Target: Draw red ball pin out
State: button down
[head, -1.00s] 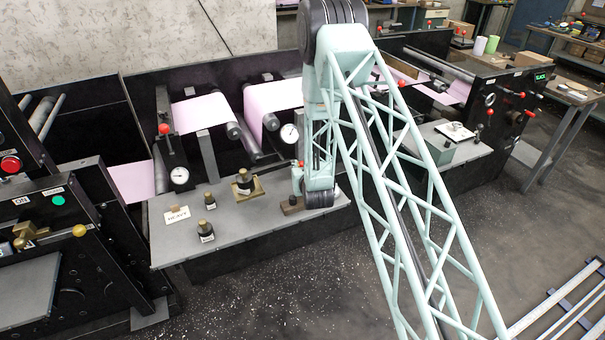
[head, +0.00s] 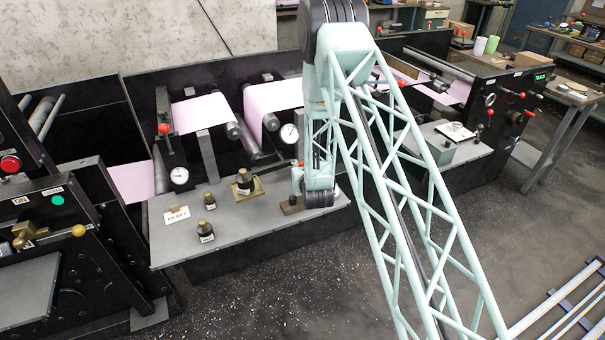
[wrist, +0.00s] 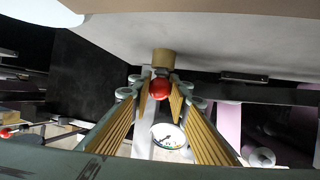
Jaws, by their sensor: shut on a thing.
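In the wrist view, a glossy red ball (wrist: 159,89) sits between the fingertips of my gripper (wrist: 161,79). A short brass-coloured cylinder (wrist: 163,58) is right beyond the ball, in line with it. The fingers with their ribbed tan pads close in on the ball from both sides, and my gripper is shut on it. The pin's shank cannot be made out. In the head view, my arm's end is low over the right part of the grey bench top (head: 240,225), and my fingers are mostly hidden there.
A brass-based black post (head: 245,183) and two smaller knobbed posts (head: 209,201) (head: 205,231) stand left of my arm's end, with a white label card (head: 177,215). Dial gauges (head: 180,177) (head: 289,134) and rollers with pink web (head: 202,112) are behind. The floor in front is clear.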

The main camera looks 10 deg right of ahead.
jog(key=shift+r+p, duration=0.45)
jog(key=shift+r, duration=2.2)
